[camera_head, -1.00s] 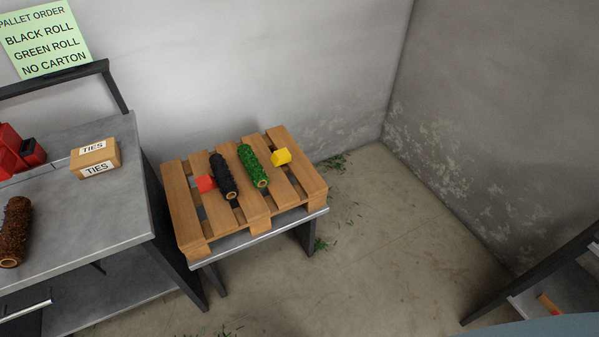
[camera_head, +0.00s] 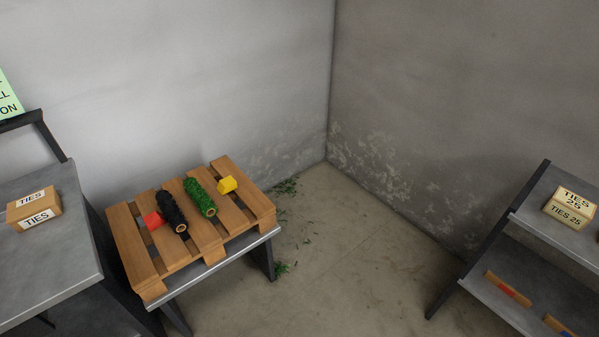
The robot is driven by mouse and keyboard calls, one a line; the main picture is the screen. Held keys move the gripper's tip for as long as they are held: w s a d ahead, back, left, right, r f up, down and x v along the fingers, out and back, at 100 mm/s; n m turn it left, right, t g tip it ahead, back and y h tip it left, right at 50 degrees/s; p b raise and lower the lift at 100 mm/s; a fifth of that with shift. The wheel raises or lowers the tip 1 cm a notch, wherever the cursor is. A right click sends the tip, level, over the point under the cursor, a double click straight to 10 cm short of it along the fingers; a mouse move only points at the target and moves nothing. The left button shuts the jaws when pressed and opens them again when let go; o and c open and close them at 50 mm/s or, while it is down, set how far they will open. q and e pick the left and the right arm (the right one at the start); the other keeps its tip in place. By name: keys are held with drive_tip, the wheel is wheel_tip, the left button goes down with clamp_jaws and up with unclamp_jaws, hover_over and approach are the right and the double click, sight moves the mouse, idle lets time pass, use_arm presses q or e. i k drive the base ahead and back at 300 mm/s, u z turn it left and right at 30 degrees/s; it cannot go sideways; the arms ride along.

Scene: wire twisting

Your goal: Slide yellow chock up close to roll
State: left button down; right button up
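The yellow chock (camera_head: 227,185) sits on the wooden pallet (camera_head: 207,236), to the right of the green roll (camera_head: 200,197), with a small gap seeming to lie between them. The black roll (camera_head: 171,212) lies to the left of the green roll, roughly parallel to it. The red chock (camera_head: 154,220) is at the left side of the black roll, close to it or touching; I cannot tell which. Neither of my grippers is in view.
The pallet rests on a low metal stand (camera_head: 224,254). A grey bench (camera_head: 62,262) with a TIES carton (camera_head: 35,209) is at the left. A shelf rack (camera_head: 527,223) with a TIES 25 carton (camera_head: 570,208) is at the right. Open floor (camera_head: 345,240) lies between.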

sight(227, 185)
drive_tip(key=z, duration=0.5)
drive_tip(key=i, duration=3.3)
drive_tip(key=u, duration=3.05)
